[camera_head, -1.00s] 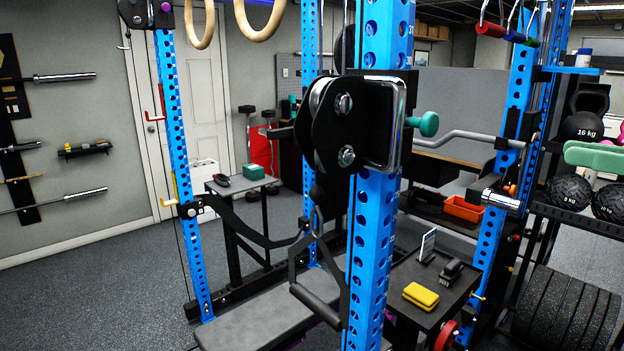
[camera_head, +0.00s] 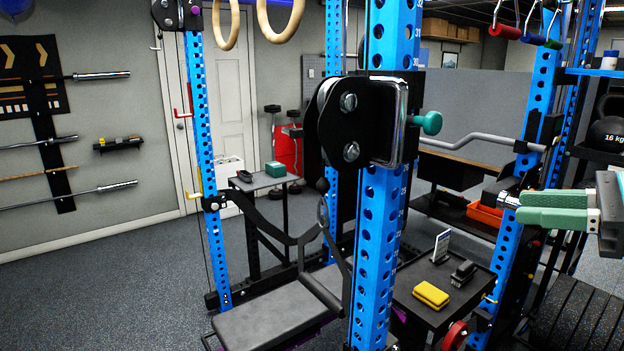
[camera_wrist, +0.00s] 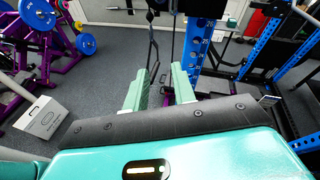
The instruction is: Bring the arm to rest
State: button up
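My gripper (camera_head: 522,208) enters the head view from the right edge, with green fingers pointing left. It is held in the air in front of the right blue rack post. In the wrist view, the two green fingers of my gripper (camera_wrist: 159,74) stand apart with nothing between them. The gripper is open and empty. Most of my arm is outside the head view.
A blue rack post (camera_head: 378,200) with a black pulley (camera_head: 335,120) stands close in front. A small black table (camera_head: 408,290) holds a yellow block (camera_head: 431,294). A bench (camera_head: 270,318) lies between the posts. Grey floor (camera_head: 110,290) is free at the left.

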jog(key=s+a+f+n+g+h, duration=0.1)
jog(key=a+f+n+g+h, duration=0.1)
jog(key=a+f+n+h, duration=0.3)
jog(key=s+a+f+n+g+h, duration=0.1)
jog(key=a+f+n+g+h, duration=0.2)
jog(key=a+f+n, duration=0.9)
notch_tip(320, 180, down, 11)
jog(key=n+h, duration=0.2)
jog(key=n, duration=0.5)
jog(key=shift+s+r+n+h, duration=0.2)
jog(key=shift+s+n+h, duration=0.1)
jog(key=shift+s, duration=0.05)
